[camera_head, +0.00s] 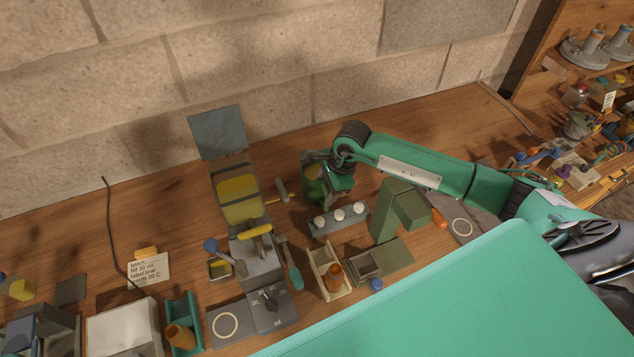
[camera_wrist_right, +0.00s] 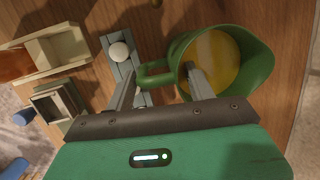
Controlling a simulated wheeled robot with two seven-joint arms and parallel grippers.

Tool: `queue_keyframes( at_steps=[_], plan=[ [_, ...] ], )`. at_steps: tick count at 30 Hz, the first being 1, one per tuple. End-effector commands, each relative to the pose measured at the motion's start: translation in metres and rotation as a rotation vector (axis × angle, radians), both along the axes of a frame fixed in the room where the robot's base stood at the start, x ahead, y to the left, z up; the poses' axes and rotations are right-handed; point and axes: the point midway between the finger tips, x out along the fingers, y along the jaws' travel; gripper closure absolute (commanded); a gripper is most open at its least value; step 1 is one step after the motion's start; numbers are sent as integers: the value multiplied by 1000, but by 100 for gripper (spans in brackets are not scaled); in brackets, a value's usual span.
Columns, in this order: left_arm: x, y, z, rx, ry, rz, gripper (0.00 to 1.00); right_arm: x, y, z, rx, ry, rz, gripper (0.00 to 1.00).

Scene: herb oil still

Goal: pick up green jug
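The green jug (camera_wrist_right: 258,62) holds yellow liquid and is seen from above in the right wrist view. Its handle (camera_wrist_right: 155,76) points left and lies between the two fingers of my right gripper (camera_wrist_right: 162,72). That gripper is open; one finger is left of the handle, the other overlaps the jug's opening. I cannot tell whether either finger touches the jug. In the head view the jug (camera_head: 312,186) stands toward the back of the bench, partly hidden by my right gripper (camera_head: 326,182). My left gripper is not in view.
A grey rack with white balls (camera_head: 338,219) stands just in front of the jug. A green angular block (camera_head: 397,208) is to its right. The still with a yellow window (camera_head: 239,199) is to its left. The bench (camera_head: 283,155) behind is clear up to the wall.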

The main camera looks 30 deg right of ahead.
Motion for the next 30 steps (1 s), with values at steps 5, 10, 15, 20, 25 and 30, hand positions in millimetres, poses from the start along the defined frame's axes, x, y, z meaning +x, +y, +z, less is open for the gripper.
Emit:
queue_keyframes(
  at_steps=[5,10,15,20,25,30],
  plan=[
    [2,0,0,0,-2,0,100,0,0,0,-1,-1,0,90],
    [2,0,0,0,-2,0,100,1,0,1,1,-3,-1,96],
    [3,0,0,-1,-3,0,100,1,0,2,1,-3,-1,97],
    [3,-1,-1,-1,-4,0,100,1,0,5,0,-4,0,97],
    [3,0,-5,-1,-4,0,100,2,-1,12,1,-5,-1,97],
    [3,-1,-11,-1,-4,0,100,2,0,24,0,-5,0,97]
  ],
)
